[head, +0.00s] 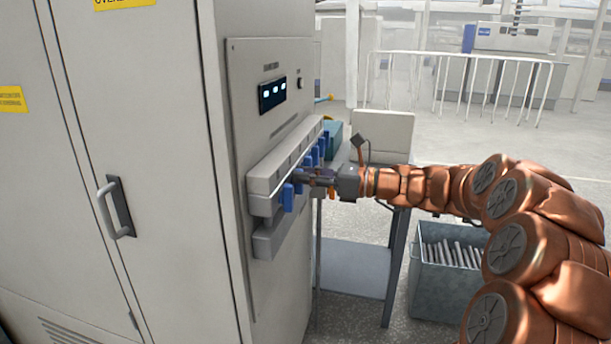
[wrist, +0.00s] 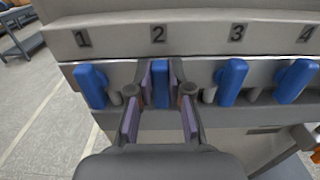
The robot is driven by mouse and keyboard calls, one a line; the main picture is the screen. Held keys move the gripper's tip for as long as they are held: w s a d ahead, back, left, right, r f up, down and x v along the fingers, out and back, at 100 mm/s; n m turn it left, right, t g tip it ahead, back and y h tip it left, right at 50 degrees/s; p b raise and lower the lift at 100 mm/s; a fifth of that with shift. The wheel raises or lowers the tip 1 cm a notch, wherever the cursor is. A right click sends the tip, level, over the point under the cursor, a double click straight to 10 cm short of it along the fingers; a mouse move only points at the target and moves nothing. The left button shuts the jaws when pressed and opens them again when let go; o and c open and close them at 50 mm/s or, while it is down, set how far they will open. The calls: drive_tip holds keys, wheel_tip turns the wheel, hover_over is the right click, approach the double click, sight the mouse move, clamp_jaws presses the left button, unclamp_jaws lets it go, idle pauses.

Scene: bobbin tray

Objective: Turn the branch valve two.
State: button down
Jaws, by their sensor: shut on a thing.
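The branch valves are a row of blue lever handles on a grey manifold (head: 267,178) fixed to the side of the cabinet. In the wrist view the labels 1, 2, 3 and 4 run left to right above them. My gripper (wrist: 160,88) has its purple-padded fingers on both sides of the blue handle of valve two (wrist: 160,84), under the label 2, and is shut on it. That handle looks roughly upright. The handle of valve one (wrist: 91,86) is on the left, valve three (wrist: 232,82) on the right. In the head view my gripper (head: 300,180) partly hides the row.
A panel with a small lit display (head: 272,94) is above the manifold. The tall grey cabinet (head: 150,150) with a door handle (head: 116,207) fills the left. A grey bin (head: 445,280) with metal rods stands on the floor below my arm. Neighbouring valve handles are close beside my fingers.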

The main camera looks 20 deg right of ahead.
drive_tip(key=n, duration=0.2)
drive_tip(key=n+b, duration=0.2)
drive_tip(key=n, duration=0.1)
drive_tip(key=shift+s+a+f+n, duration=0.2)
drive_tip(key=shift+s+a+n, duration=0.1)
drive_tip(key=shift+s, duration=0.1)
drive_tip(key=n+b, duration=0.1)
drive_tip(key=n, duration=0.1)
drive_tip(key=n+b, duration=0.1)
drive_tip(key=shift+s+f+n+b, duration=0.15)
drive_tip(key=shift+f+n+b, duration=0.1)
drive_tip(key=shift+n+b, duration=0.05)
drive_tip(key=n+b, duration=0.2)
drive_tip(key=n, duration=0.1)
drive_tip(key=f+n+b, duration=0.1)
drive_tip(key=n+b, duration=0.2)
drive_tip(key=shift+s+a, duration=0.2)
drive_tip(key=shift+n+b, duration=1.05)
drive_tip(key=shift+n, duration=0.35)
drive_tip(key=c, duration=1.1)
unclamp_jaws()
